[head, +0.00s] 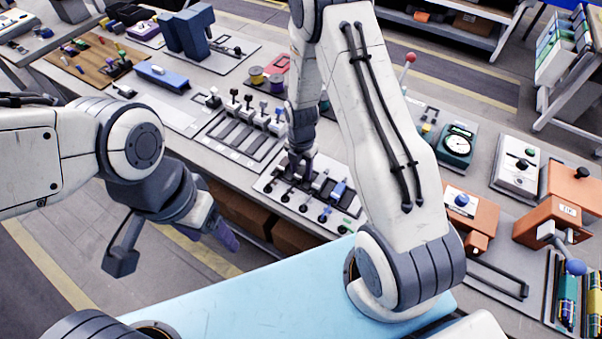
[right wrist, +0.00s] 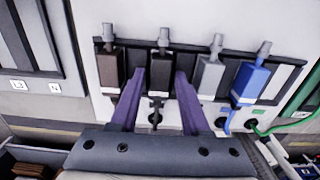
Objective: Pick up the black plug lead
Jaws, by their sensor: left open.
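In the right wrist view, the black plug lead (right wrist: 160,68) stands in the panel between a brown plug (right wrist: 110,70) on its left and a grey plug (right wrist: 210,77) on its right. Its grey tip points up and a dark cable end shows below it. My right gripper (right wrist: 160,82) is open, with its purple fingers on either side of the black plug; whether they touch it is unclear. In the head view, the right gripper (head: 298,166) is over the plug panel and partly hides it. My left gripper (head: 228,239) hangs open and empty in front of the bench.
A blue plug (right wrist: 250,82) stands beside the grey one, with a green cable (right wrist: 285,127) at its right. The plug panel (head: 273,186) lies near the bench's front edge. A row of switches (head: 247,108) is behind it, and a round gauge (head: 457,143) is to the right.

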